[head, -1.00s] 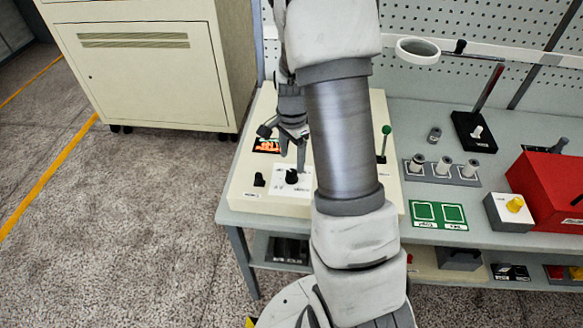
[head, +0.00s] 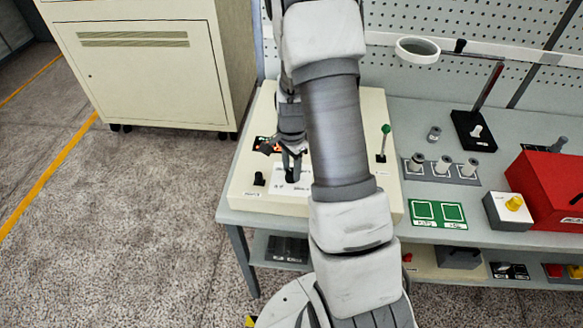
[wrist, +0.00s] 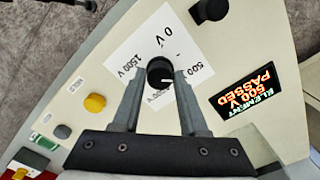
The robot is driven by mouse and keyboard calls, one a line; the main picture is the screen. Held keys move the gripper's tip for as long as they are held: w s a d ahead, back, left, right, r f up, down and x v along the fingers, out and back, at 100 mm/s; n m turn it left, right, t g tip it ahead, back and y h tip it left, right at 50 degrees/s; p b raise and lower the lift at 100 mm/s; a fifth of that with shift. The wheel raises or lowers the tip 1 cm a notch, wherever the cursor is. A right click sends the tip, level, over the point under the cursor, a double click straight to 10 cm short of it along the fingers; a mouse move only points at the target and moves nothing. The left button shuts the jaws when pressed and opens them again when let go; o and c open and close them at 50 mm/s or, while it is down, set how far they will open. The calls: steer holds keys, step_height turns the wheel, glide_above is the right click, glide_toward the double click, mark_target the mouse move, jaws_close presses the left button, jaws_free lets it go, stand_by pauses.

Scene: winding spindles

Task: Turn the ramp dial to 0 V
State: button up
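The ramp dial (wrist: 160,72) is a round black knob on a white label card (wrist: 158,47). The card shows 0 V at the top, 1500 V at left and 500 V at right in the wrist view; the lower marking is partly hidden. The dial's white mark points right, toward the 500 V side. My gripper (wrist: 160,77) is open, its two fingers on either side of the dial with small gaps. In the head view the dial (head: 292,176) sits right below my gripper (head: 291,158).
A small black knob (head: 259,179) stands left of the dial on the cream panel (head: 245,205). A yellow knob (wrist: 95,103) and a grey knob (wrist: 62,131) are on its other side. A green-tipped lever (head: 384,145) stands upright to the right, beyond my arm.

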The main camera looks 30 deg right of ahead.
jaws_close()
steer(key=shift+n+b, duration=0.35)
steer(key=shift+n, duration=0.05)
steer(key=n+b, duration=0.2)
steer(key=shift+f+n, duration=0.15)
steer(key=shift+n, duration=0.25)
steer(key=n+b, duration=0.2)
steer(key=n, duration=0.2)
steer(key=shift+n, duration=0.3)
steer(key=n+b, duration=0.1)
steer(key=n, duration=0.4)
steer(key=shift+b, duration=0.35)
steer(key=n, duration=0.4)
steer(key=shift+r+n, duration=0.2)
steer(key=shift+n, duration=0.3)
